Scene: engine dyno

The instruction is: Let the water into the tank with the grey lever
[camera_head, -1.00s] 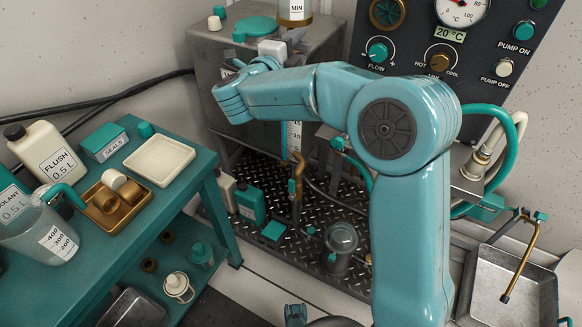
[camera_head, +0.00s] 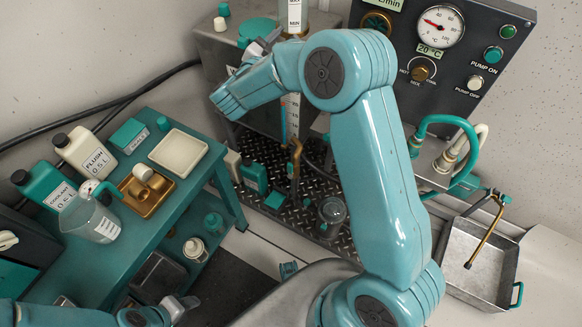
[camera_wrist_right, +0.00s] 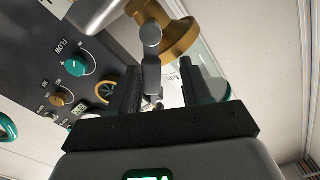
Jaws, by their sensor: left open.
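The grey lever (camera_wrist_right: 152,45) shows in the right wrist view, in front of a brass fitting (camera_wrist_right: 180,40). My right gripper (camera_wrist_right: 160,85) is open, with its dark fingers on either side of the lever's line; I cannot tell whether they touch it. In the head view my right arm covers most of this gripper and the lever. My left gripper (camera_head: 184,307) is open and empty at the bottom left, below the teal bench.
The control panel (camera_head: 455,75) with gauge and pump buttons stands right of the cylinder. A teal bench (camera_head: 190,185) with bottles, jug and trays is at left. A metal tray (camera_head: 480,262) is at lower right. Hoses hang beside the panel.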

